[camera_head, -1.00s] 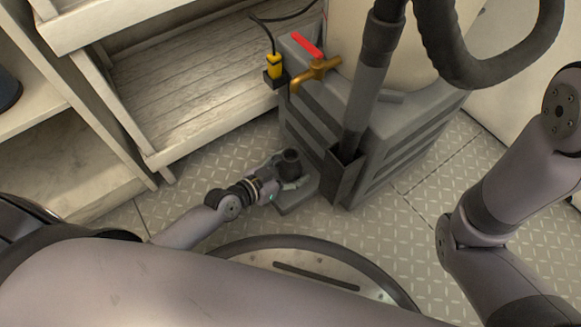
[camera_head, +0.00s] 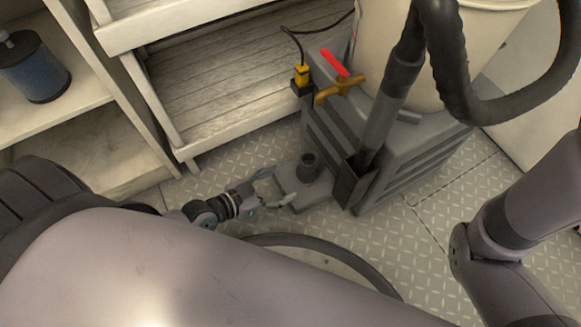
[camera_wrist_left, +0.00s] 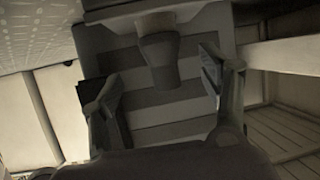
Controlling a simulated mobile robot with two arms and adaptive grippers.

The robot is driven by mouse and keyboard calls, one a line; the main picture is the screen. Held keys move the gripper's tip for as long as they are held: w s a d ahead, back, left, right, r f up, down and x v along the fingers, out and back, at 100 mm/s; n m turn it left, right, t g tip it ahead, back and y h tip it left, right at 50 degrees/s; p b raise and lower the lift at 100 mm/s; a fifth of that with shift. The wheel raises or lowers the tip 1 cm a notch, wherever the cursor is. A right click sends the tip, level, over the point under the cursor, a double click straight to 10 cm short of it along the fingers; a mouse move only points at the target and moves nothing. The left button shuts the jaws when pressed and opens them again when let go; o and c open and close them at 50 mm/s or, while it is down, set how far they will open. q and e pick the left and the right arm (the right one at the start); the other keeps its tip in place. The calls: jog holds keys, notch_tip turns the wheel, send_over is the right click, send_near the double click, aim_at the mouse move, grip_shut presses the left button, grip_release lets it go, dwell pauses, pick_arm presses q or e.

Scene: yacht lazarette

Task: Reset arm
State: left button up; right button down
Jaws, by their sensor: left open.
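My left gripper (camera_head: 277,188) is low over the floor, at the left of a grey machine (camera_head: 425,165). Its fingers are open and apart, with nothing held between them. A dark round stub (camera_head: 309,166) stands on the machine's low foot, just beyond the fingertips. In the left wrist view the open fingers (camera_wrist_left: 160,92) stand on either side of a dark post (camera_wrist_left: 160,60) in front of the machine's ribbed side. I cannot tell whether a finger touches the machine. My right arm shows at the right, but its gripper is out of view.
A brass tap with a red handle (camera_head: 334,63) and a yellow plug (camera_head: 302,75) sit on the machine. A thick dark hose (camera_head: 455,75) loops above it. Wooden shelves (camera_head: 225,95) stand at the left, with a blue cylinder (camera_head: 36,72).

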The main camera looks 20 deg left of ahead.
pick_arm(q)
jog(key=shift+s+a+r, duration=0.15)
jog(key=shift+s+a, duration=0.05)
jog(key=shift+s, duration=0.2)
